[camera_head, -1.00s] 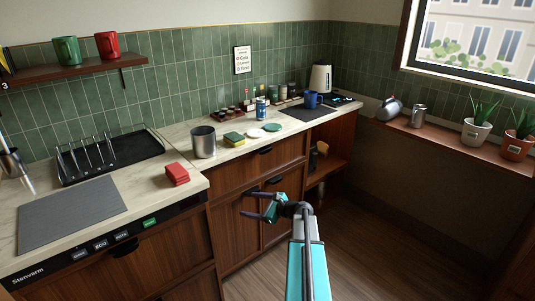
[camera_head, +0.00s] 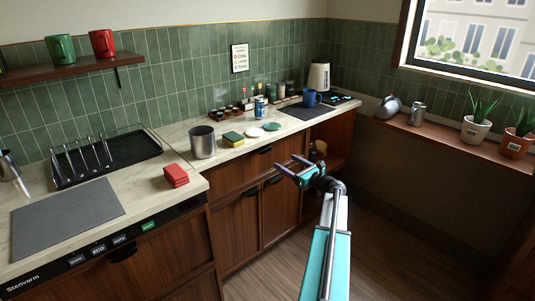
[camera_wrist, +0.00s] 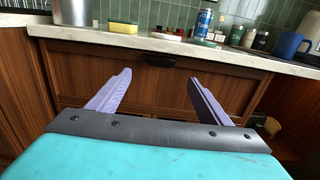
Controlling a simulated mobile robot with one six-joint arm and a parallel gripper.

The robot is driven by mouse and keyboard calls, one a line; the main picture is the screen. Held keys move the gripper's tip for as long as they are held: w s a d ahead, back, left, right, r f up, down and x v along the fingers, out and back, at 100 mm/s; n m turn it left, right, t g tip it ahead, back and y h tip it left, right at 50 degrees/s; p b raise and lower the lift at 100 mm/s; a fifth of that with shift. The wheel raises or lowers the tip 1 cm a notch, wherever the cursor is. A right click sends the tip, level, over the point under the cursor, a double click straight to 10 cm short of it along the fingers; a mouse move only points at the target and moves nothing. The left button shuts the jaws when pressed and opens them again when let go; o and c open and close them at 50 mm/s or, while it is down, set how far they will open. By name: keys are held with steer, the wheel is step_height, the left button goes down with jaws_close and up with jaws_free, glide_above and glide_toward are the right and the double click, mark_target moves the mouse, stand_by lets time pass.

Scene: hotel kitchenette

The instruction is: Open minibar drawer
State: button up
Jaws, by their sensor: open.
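The wooden drawer (camera_head: 236,172) under the counter is closed, with a dark handle (camera_head: 265,151) at its top edge. In the wrist view the drawer front (camera_wrist: 150,88) lies ahead, its dark handle (camera_wrist: 159,60) at the top between my fingers. My gripper (camera_head: 290,165) is open and empty in front of the drawer, below the handle in the picture. In the wrist view its two purple fingers (camera_wrist: 152,85) stand wide apart and point at the cabinet. Whether they touch the front cannot be told. Below the drawer are cabinet doors (camera_head: 237,226).
The counter (camera_head: 180,132) above holds a metal pot (camera_head: 203,142), a sponge (camera_head: 233,139), a can (camera_head: 260,108) and a blue mug (camera_head: 311,97). An open shelf niche (camera_head: 333,143) is to the right. The floor at right is clear.

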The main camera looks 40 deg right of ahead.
mark_target(265, 150)
steer(key=w, duration=0.4)
steer(key=w+p, duration=0.1)
steer(key=w, duration=0.4)
steer(key=w+d, duration=0.1)
steer(key=w, duration=0.3)
steer(key=shift+w+p, duration=0.3)
steer(key=shift+p, duration=0.1)
